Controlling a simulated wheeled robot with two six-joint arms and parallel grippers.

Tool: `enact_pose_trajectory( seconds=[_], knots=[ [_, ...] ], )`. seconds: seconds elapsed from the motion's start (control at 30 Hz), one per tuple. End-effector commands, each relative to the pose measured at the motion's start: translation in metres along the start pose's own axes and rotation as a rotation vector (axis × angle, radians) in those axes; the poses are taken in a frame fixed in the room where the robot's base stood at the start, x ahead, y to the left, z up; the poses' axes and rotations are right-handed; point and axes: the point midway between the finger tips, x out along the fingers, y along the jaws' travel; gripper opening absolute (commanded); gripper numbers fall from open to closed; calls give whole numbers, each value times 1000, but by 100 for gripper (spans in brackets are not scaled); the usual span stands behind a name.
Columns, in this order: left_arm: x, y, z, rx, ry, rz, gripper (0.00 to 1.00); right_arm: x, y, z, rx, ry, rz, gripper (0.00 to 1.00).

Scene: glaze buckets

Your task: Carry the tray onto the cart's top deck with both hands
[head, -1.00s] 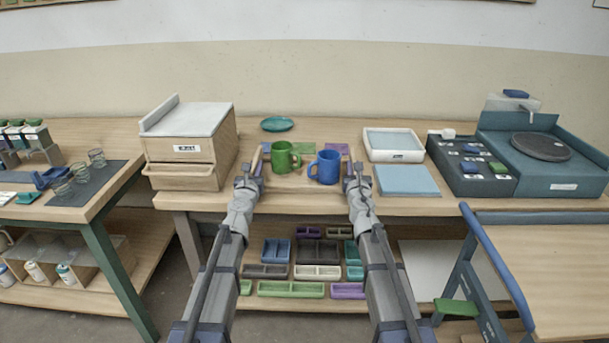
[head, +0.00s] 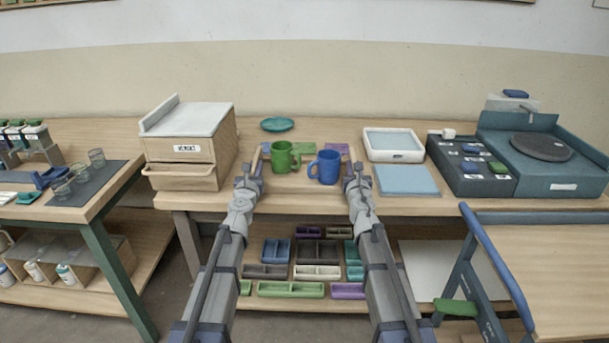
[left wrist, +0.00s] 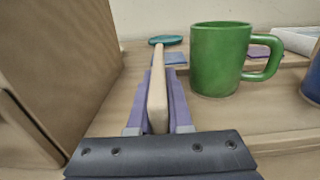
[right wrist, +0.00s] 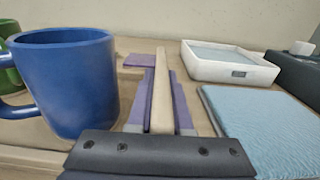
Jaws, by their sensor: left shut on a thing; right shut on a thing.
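The wooden tray (head: 256,160) is on or just above the middle of the workbench; I cannot tell whether it is clear of the top. A green mug (head: 281,157) and a blue mug (head: 325,167) stand upright between its two sides. My left gripper (head: 250,170) is shut on the tray's left side wall (left wrist: 157,92). My right gripper (head: 356,173) is shut on its right side wall (right wrist: 161,92). The cart (head: 560,245), with a bare wooden top deck and blue rail, stands at the lower right.
A drawer box (head: 180,150) stands close left of the tray. A white basin (head: 393,157), a light blue pad (head: 406,180) and a dark turntable station (head: 550,170) lie to the right. A teal dish (head: 277,124) lies behind. Several small bins fill the shelf below.

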Motion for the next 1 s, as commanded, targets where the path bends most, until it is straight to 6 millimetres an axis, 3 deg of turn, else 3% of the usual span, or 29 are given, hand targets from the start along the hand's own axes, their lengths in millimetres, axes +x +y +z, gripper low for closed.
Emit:
enact_pose_trajectory(
  seconds=[0.47, 1.0],
  knots=[
    [3, 2, 6, 0, -1, 5, 0, -3, 2, 6, 0, 0, 7, 0],
    [3, 2, 47, 0, -1, 6, 0, -3, 3, 47, 0, 0, 9, 0]
  ],
)
